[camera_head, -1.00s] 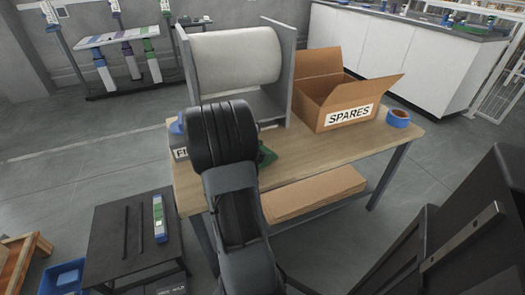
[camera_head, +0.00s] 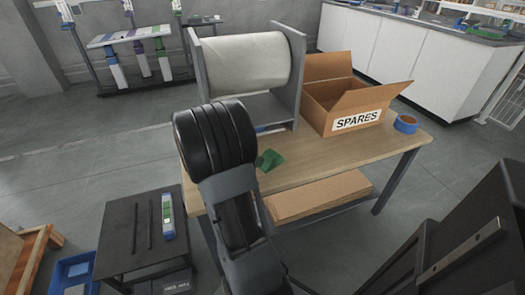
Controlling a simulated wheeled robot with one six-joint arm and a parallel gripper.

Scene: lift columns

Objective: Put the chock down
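My arm rises through the middle of the view and ends in a thick black ribbed part over the left end of the wooden table (camera_head: 330,157). My gripper's fingers are hidden behind that part, so I cannot see whether they are open or shut, or what they hold. I cannot make out a chock for certain. A small green item (camera_head: 268,160) lies on the table just right of my arm; its shape is too unclear to name.
A large white roll (camera_head: 240,62) in a grey stand and an open cardboard box marked SPARES (camera_head: 350,112) occupy the table's back. Blue tape (camera_head: 406,123) lies at its right end. A low black stand (camera_head: 120,240) is at lower left. The table's front right is clear.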

